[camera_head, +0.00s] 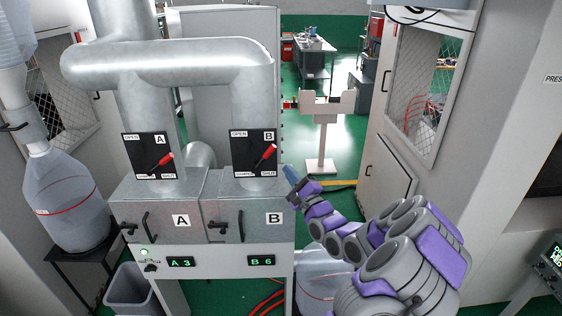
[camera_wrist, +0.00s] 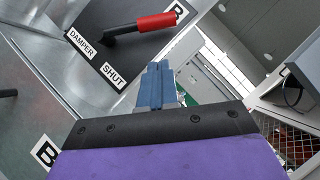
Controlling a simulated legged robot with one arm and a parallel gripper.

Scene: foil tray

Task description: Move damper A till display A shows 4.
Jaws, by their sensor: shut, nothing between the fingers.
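Damper A (camera_head: 160,161) has a red-tipped handle on a black plate marked A, on the left duct. Its handle slants up to the right. Display A (camera_head: 180,262) reads A 3 in green. Damper B (camera_head: 265,158) has a similar red handle on the right duct and shows close in the wrist view (camera_wrist: 155,22), with the words DAMPER and SHUT on its plate. Display B (camera_head: 261,260) reads B 6. My gripper (camera_head: 290,172) is just right of plate B, apart from both handles. Its blue fingers (camera_wrist: 157,82) are shut together and empty.
Metal boxes marked A (camera_head: 181,220) and B (camera_head: 273,218) with black handles sit below the ducts. A large plastic jug (camera_head: 65,200) stands at the left. A pale stand (camera_head: 321,130) is behind my gripper. Open green floor lies beyond.

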